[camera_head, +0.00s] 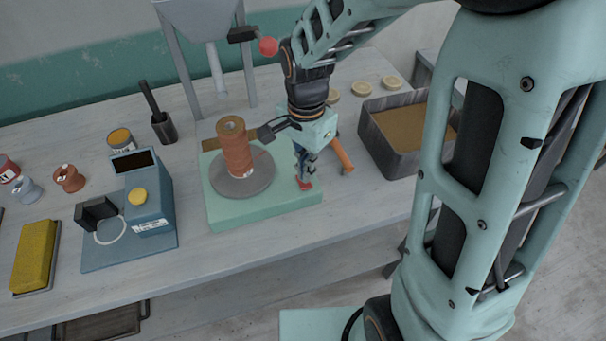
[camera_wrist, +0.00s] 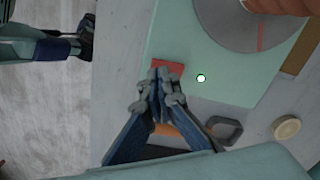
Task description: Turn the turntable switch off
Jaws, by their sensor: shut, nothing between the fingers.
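The turntable (camera_head: 225,215) has a mint-green base with a grey round plate (camera_head: 218,181), which carries a terracotta clay cylinder (camera_head: 236,155). In the wrist view the base (camera_wrist: 190,40) fills the upper middle. The red switch (camera_head: 305,184) is at the base's right front corner; it also shows in the wrist view (camera_wrist: 168,66) just beyond my fingertips. My gripper (camera_head: 304,176) is shut and empty, pointing down at the switch. In the wrist view its fingertips (camera_wrist: 159,84) are together beside the switch; I cannot tell if they touch it. A small pale light (camera_wrist: 201,78) shows on the base.
An orange-handled tool (camera_head: 342,155) lies right of the gripper. A dark bin (camera_head: 395,150) of brown material stands further right. A blue scale-like device (camera_head: 148,215) is left of the turntable. A hopper stand with a red-knobbed lever (camera_head: 268,46) rises behind.

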